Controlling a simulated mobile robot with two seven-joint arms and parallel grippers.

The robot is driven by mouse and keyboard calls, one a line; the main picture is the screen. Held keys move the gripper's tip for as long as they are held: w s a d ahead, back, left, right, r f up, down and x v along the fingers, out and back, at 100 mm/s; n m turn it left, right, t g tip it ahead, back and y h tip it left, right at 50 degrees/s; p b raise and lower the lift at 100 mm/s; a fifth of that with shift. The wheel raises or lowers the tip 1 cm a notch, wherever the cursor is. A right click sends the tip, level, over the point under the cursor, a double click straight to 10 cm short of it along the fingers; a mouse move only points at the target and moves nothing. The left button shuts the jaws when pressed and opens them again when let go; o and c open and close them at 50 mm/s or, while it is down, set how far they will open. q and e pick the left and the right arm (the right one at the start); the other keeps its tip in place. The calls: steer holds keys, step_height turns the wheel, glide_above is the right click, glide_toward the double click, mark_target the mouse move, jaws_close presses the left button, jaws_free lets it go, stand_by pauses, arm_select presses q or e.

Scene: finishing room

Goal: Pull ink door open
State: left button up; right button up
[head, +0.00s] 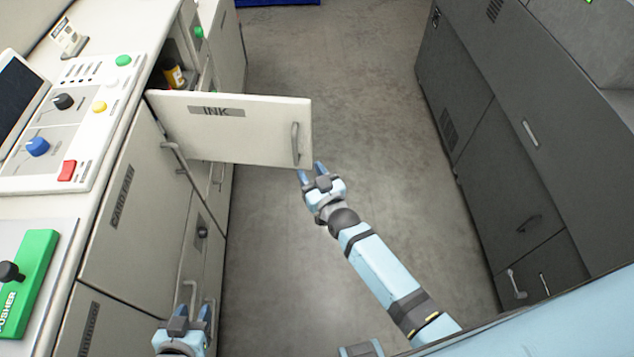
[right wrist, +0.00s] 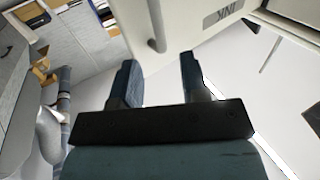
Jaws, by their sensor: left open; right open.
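The ink door (head: 240,135) is a cream panel labelled INK. In the head view it stands swung out from the cabinet front, with the compartment behind it showing. Its grey bar handle (head: 295,145) is near the door's free end. My right gripper (head: 313,171) is open just below the handle and the door's lower edge. In the right wrist view the handle (right wrist: 156,25) lies beyond the open fingers (right wrist: 160,80), apart from them, with the INK label to its right. My left gripper (head: 194,313) is open and empty, low by the cabinet front.
The open compartment holds a yellow and dark container (head: 175,78). A control panel (head: 75,120) with coloured knobs is on the counter at left. A dark grey machine (head: 500,130) stands at right. The floor (head: 340,70) between is clear.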

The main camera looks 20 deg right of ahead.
steer(key=shift+s+d, duration=0.15)
steer(key=shift+s, duration=0.75)
steer(key=shift+s+d, duration=0.15)
steer(key=shift+s, duration=0.75)
